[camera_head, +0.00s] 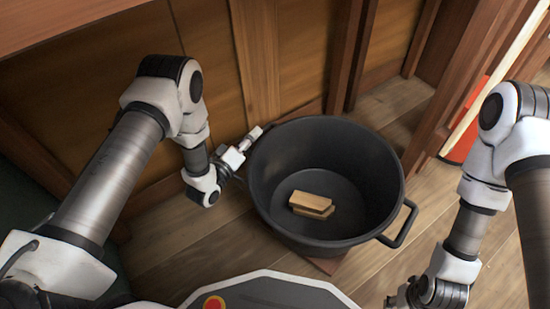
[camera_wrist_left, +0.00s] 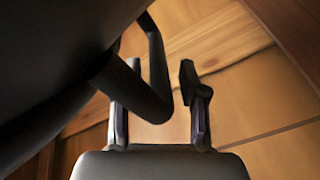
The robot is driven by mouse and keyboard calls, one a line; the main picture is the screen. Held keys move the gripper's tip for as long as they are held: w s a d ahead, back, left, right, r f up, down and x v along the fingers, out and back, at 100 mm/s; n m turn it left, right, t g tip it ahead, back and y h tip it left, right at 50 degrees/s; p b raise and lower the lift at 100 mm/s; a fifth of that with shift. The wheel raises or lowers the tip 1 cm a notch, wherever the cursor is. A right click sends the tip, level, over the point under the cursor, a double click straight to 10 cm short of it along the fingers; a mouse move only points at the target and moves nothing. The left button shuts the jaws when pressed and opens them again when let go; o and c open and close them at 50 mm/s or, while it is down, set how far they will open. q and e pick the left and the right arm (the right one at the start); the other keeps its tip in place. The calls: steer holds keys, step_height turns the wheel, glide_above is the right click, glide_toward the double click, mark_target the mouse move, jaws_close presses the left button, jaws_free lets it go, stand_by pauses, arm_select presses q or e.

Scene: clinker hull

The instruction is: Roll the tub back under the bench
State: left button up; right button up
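The black round tub (camera_head: 268,190) stands upright on the floor in the head view, with two small wooden blocks (camera_head: 312,203) inside. One handle (camera_head: 405,225) sticks out at its right front. My left gripper (camera_head: 243,150) is at the tub's left rim. In the left wrist view its fingers (camera_wrist_left: 158,105) are apart, and the tub's other handle (camera_wrist_left: 150,98) reaches into the space between them. I cannot tell whether a finger touches it. The bench (camera_head: 60,22) is at the top left. My right gripper (camera_head: 398,297) is low at the right, its fingers mostly hidden.
A wooden panelled wall (camera_head: 210,50) with upright ribs runs behind the tub. A red object (camera_head: 462,140) stands behind a post at the right. A brown corner shows under the tub's front edge. The plank floor (camera_head: 425,190) is clear to the right of the tub.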

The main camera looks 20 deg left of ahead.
arm_select(q)
steer(key=shift+w+d, duration=0.1)
steer(key=shift+d, duration=0.25)
steer(key=shift+s+a+r, duration=0.1)
steer(key=shift+s+a, duration=0.15)
steer(key=shift+s, duration=0.3)
steer(key=d+v, duration=0.1)
steer(key=v, duration=0.5)
steer(key=shift+r+m, duration=0.3)
steer(key=shift+r, duration=0.05)
steer(key=shift+s, duration=0.15)
